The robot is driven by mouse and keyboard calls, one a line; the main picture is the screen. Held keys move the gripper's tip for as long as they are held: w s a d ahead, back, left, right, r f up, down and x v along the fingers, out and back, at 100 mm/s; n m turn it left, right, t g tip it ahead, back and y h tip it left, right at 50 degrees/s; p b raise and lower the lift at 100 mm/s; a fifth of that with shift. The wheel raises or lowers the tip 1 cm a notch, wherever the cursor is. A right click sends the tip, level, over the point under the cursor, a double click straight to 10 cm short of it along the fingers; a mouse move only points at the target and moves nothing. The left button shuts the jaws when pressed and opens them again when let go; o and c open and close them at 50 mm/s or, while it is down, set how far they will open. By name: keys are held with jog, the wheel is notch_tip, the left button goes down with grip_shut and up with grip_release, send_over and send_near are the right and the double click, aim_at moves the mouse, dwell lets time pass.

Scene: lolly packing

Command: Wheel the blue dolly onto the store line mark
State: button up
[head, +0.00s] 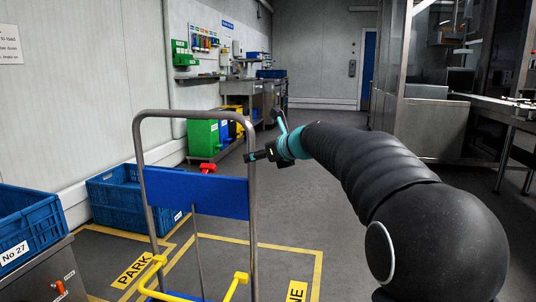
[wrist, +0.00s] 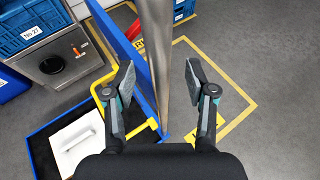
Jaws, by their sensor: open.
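The blue dolly (head: 200,193) stands in front of me, with a grey tubular push handle, a blue cross panel and yellow rails. In the wrist view its grey handle post (wrist: 155,55) passes between the fingers of my open gripper (wrist: 160,78), with a gap on the right; contact on the left is unclear. In the head view my gripper (head: 258,156) is at the handle's right upright. A yellow floor outline (head: 318,268) has a label ending in "NE" (head: 297,293), the rest hidden. Another label reads PARK (head: 132,270).
Blue crates stand at the left, one on the floor (head: 120,205) and one numbered 27 (head: 30,235) on a steel cabinet. A white lidded box (wrist: 80,145) shows at the wrist view's lower left. Green, blue and yellow bins (head: 204,138) stand behind. Grey floor is open beyond the dolly.

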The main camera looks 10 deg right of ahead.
jog(key=shift+x, duration=1.65)
grip_shut()
jog(key=w+d+p, duration=0.3)
jog(key=w+p, duration=0.1)
jog(key=w, duration=0.6)
jog(key=w+d+p, duration=0.4)
jog(key=w+p, duration=0.1)
jog(key=w, duration=0.5)
jog(key=shift+w+p, duration=0.3)
jog(key=shift+d+r, duration=0.1)
jog(key=shift+d, duration=0.1)
